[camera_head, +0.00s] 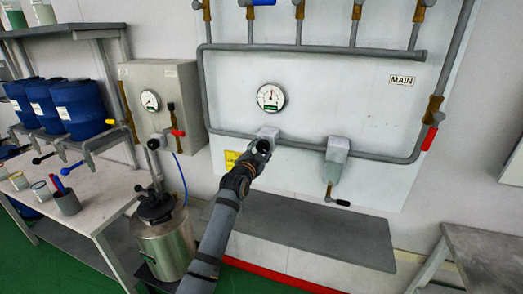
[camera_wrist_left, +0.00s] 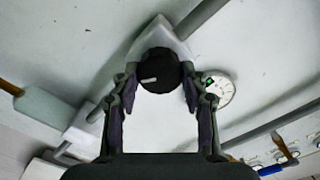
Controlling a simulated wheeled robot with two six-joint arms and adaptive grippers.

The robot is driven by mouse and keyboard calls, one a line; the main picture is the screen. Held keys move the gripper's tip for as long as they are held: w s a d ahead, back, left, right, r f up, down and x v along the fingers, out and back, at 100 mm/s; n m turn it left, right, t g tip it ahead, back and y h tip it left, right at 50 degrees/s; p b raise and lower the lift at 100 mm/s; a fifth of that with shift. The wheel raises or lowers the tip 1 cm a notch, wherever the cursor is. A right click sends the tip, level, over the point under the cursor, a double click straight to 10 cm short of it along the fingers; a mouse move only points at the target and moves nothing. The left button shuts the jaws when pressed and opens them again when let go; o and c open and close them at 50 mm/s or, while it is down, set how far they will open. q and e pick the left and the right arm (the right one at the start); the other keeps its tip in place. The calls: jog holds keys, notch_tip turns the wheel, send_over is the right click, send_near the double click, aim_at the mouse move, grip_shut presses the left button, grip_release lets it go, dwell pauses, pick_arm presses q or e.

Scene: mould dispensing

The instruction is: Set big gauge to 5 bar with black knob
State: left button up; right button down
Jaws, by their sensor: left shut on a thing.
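The big gauge (camera_head: 270,97) has a white round dial on the pale wall panel; its needle points roughly upward, but the scale is too small to read. It also shows in the left wrist view (camera_wrist_left: 218,91), right of the gripper. The black knob (camera_wrist_left: 159,69) is round with a white mark pointing left, on a light grey regulator body (camera_wrist_left: 161,36). My left gripper (camera_wrist_left: 160,78) is shut on the knob, one finger on each side. In the head view the left gripper (camera_head: 254,158) is just below the big gauge and largely hides the knob. My right gripper is not in view.
A small gauge (camera_head: 150,100) is on a grey box at the left. A second grey block (camera_head: 336,158) with a black-handled valve is to the right. A steel tank (camera_head: 168,244) stands below. A grey shelf (camera_head: 310,231) runs under the panel.

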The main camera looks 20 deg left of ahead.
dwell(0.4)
pick_arm(q)
jog(key=o, duration=1.1)
jog(key=shift+o, duration=0.2)
jog(key=s, duration=1.2)
jog(key=shift+a, duration=0.15)
